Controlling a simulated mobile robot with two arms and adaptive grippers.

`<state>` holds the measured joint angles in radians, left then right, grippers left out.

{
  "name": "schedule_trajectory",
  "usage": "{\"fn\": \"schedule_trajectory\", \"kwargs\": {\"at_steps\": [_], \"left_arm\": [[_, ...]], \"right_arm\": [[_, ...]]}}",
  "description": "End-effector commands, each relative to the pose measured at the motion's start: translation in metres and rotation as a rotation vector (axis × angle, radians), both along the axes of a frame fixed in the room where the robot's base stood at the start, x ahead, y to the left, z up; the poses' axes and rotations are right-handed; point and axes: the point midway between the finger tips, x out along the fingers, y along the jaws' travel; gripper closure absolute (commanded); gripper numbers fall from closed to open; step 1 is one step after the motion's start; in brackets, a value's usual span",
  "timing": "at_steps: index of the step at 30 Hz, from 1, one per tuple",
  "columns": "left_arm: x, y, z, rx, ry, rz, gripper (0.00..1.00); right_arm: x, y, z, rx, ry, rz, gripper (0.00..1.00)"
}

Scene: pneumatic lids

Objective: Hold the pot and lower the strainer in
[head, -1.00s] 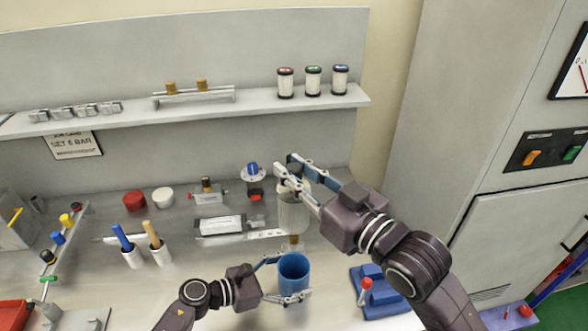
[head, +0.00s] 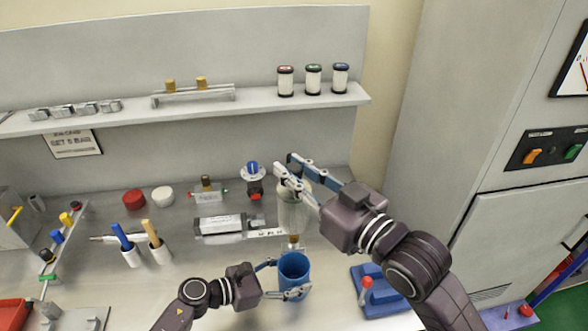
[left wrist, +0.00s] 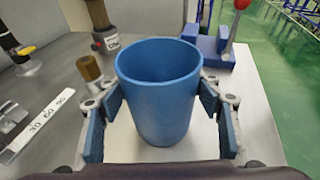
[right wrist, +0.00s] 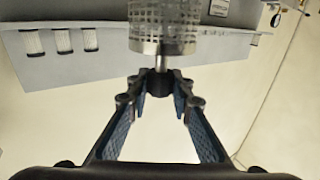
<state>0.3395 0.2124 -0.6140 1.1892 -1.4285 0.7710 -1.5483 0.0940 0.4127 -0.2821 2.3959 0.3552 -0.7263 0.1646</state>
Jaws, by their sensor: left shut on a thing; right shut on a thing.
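The blue pot (head: 294,272) stands upright on the bench with its mouth open and empty. My left gripper (head: 279,279) is shut on it, with one finger on each side; in the left wrist view the pads press the pot (left wrist: 158,100). My right gripper (head: 303,180) is shut on the dark knob (right wrist: 159,84) of the mesh strainer (right wrist: 165,28). The strainer (head: 292,213) hangs below the right gripper, behind the pot in the head view and apart from it. The strainer's upper part is partly hidden by the fingers.
A brass-topped fitting (left wrist: 90,68) stands close beside the pot. A blue block with a red-knobbed lever (head: 380,292) is to the right. Two white holders with handles (head: 145,257) stand to the left. A shelf (head: 200,112) runs across the back.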

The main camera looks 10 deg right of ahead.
Motion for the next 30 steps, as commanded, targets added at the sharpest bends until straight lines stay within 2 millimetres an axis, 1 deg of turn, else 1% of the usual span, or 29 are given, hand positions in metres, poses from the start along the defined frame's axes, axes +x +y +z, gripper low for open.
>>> {"fn": "schedule_trajectory", "kwargs": {"at_steps": [19,30], "left_arm": [[-0.0003,0.0004,-0.0042,0.002,0.001,0.0,0.62],[-0.0015,0.0008,-0.0061,0.005,0.003,-0.001,0.62]], "right_arm": [[0.0,0.0,-0.0049,0.001,-0.001,0.0,1.0],[0.0,0.0,-0.0043,0.001,-0.001,0.0,1.0]]}}
